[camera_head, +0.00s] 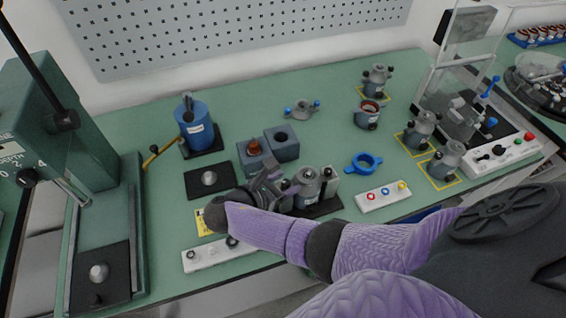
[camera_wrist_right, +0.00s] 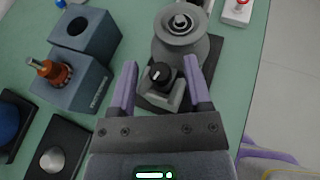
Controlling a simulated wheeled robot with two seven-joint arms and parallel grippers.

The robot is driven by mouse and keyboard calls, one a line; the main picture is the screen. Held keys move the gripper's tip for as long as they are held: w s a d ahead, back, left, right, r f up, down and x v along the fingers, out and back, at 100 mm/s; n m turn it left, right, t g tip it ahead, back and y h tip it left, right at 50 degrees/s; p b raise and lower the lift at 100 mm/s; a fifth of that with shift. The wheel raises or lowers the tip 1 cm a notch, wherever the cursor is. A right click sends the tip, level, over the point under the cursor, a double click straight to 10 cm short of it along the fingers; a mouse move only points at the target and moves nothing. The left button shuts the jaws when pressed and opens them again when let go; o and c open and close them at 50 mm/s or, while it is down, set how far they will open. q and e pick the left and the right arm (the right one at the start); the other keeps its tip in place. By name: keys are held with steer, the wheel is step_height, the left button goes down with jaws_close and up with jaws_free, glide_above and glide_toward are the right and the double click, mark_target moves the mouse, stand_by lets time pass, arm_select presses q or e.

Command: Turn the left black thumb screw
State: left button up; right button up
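A grey motor housing (camera_head: 309,186) stands on a dark base plate near the middle front of the table. In the right wrist view the housing (camera_wrist_right: 181,40) is at the top, with a round flange. A black thumb screw (camera_wrist_right: 160,72) sits on a grey block beside it. My right gripper (camera_wrist_right: 161,75) is open, with one purple-backed finger on each side of the thumb screw and gaps visible. In the head view my right gripper (camera_head: 275,184) reaches the left side of the housing and partly hides that area. My left gripper is not in view.
Two blue-grey blocks (camera_head: 283,146) stand behind the gripper, one holding an orange-brown part (camera_head: 254,147). A white strip with rings (camera_head: 383,196) lies to the right, another white strip (camera_head: 216,254) in front. A blue ring (camera_head: 364,163) lies on the green table.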

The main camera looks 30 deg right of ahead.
jaws_close()
steer(key=shift+g, duration=0.3)
steer(key=shift+w+f+m+g+b, duration=0.1)
steer(key=shift+m+g+b, duration=0.4)
steer(key=shift+m, duration=0.2)
steer(key=m+g+b, duration=0.2)
steer(key=shift+w+f+g, duration=0.1)
steer(key=shift+g, duration=0.2)
steer(key=shift+m+g+b, duration=0.85)
steer(key=shift+m+g, duration=0.05)
steer(key=shift+w+m+g+y+b, duration=0.1)
steer(key=shift+m+g+y+b, duration=0.2)
steer(key=shift+m+g+b, duration=0.65)
steer(key=shift+r+m+g+y+b, duration=0.2)
steer(key=shift+m+g+y+b, duration=0.2)
steer(key=shift+m+g+b, duration=0.2)
